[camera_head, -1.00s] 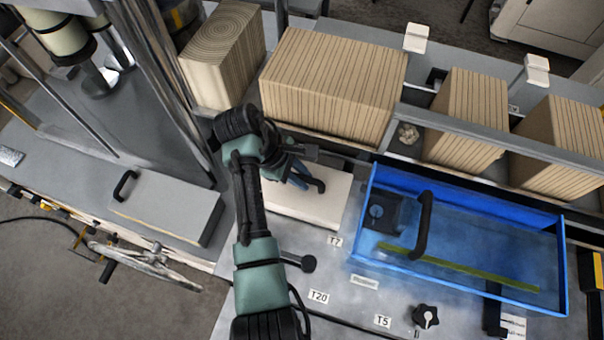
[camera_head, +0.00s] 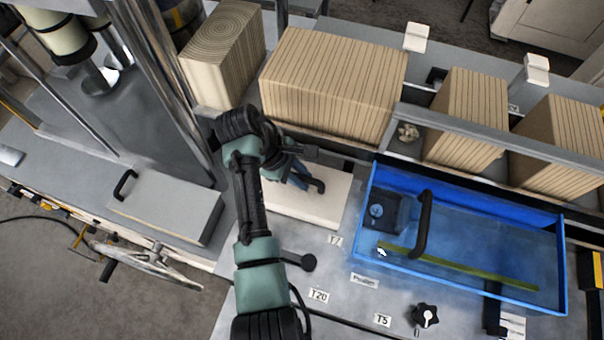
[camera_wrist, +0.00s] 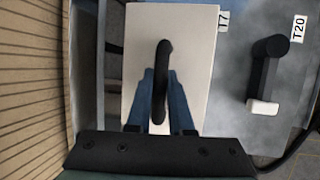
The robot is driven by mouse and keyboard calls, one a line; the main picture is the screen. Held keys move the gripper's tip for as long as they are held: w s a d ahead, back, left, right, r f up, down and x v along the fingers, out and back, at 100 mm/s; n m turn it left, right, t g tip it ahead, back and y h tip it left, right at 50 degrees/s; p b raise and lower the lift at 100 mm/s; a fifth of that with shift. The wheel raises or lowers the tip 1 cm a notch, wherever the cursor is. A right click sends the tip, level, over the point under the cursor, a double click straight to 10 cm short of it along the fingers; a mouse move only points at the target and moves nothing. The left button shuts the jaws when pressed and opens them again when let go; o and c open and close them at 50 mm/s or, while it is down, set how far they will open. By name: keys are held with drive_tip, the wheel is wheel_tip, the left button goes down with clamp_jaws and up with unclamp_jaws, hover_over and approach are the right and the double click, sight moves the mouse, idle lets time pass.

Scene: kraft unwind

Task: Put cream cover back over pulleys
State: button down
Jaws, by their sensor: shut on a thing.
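The cream cover (camera_head: 326,212) is a flat-topped box with a black handle, lying on the grey machine deck near T7, left of the blue bin. My gripper (camera_head: 306,182) is above it, shut on the cover's black handle. In the wrist view the cream cover (camera_wrist: 195,50) fills the middle, and the blue fingers of my gripper (camera_wrist: 161,95) close around its upright black handle (camera_wrist: 162,60). No pulleys show; what lies under the cover is hidden. I cannot tell whether the cover touches the deck all round.
A blue transparent guard (camera_head: 480,270) with a black handle stands just right of the cover. Stacked kraft blocks (camera_head: 335,85) stand behind it. A black lever (camera_head: 300,261) and a star knob (camera_head: 426,315) are in front. A grey cover (camera_head: 165,205) lies to the left.

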drive_tip(key=shift+f, duration=0.1)
idle(0.3)
drive_tip(key=c, duration=0.7)
unclamp_jaws()
drive_tip(key=shift+c, duration=0.2)
drive_tip(key=shift+a+r, duration=0.25)
drive_tip(key=shift+r, duration=0.2)
drive_tip(key=p+v, duration=0.2)
drive_tip(key=v, duration=1)
drive_tip(key=shift+d, duration=0.1)
